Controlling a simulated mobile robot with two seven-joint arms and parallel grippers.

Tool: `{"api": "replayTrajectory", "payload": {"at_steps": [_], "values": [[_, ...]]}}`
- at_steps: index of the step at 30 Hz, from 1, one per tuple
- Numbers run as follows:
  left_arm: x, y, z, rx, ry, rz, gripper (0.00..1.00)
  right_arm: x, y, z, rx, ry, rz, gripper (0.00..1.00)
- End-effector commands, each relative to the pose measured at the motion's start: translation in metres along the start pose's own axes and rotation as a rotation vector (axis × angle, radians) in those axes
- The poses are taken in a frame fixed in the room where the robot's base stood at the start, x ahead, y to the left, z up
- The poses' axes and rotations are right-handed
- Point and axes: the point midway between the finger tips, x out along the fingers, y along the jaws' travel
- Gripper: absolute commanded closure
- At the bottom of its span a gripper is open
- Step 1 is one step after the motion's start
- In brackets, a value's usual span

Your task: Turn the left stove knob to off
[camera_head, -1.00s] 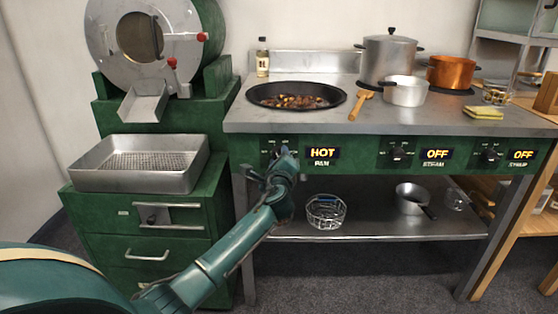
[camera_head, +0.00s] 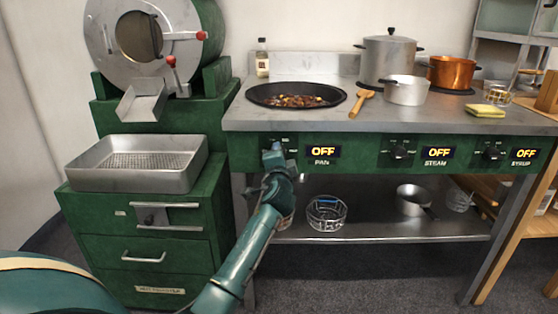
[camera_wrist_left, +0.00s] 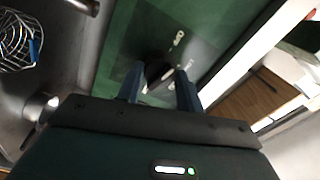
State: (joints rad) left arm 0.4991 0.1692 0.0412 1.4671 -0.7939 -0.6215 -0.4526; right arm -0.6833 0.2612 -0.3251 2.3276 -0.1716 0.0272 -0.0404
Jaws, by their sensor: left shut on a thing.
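The left stove knob (camera_wrist_left: 157,75) is dark and sits on the green stove front panel (camera_head: 362,150). In the head view my left gripper (camera_head: 275,150) covers it. In the left wrist view my left gripper (camera_wrist_left: 160,88) has its two fingers on either side of the knob, shut on it. The display beside the knob, labelled PAN (camera_head: 323,152), reads OFF. My right gripper is not in view.
A black pan of chestnuts (camera_head: 296,95) sits on the stove top above the knob. The STEAM knob (camera_head: 399,151) and SYRUP knob (camera_head: 492,152) are to the right, both displays reading OFF. A wire basket (camera_head: 326,213) stands on the shelf below.

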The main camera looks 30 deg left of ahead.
Motion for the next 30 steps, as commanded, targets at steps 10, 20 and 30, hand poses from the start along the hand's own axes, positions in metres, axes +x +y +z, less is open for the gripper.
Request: {"api": "replayTrajectory", "payload": {"at_steps": [10,20,30], "values": [[-0.0003,0.0009,-0.0003,-0.196,0.000,0.002,0.86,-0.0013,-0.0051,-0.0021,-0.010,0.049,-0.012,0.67],[-0.0002,0.0002,-0.0002,-0.255,0.000,0.002,0.86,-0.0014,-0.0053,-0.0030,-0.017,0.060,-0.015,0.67],[-0.0001,0.0000,-0.0002,-0.257,0.000,0.001,0.86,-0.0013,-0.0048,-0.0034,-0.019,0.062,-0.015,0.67]]}}
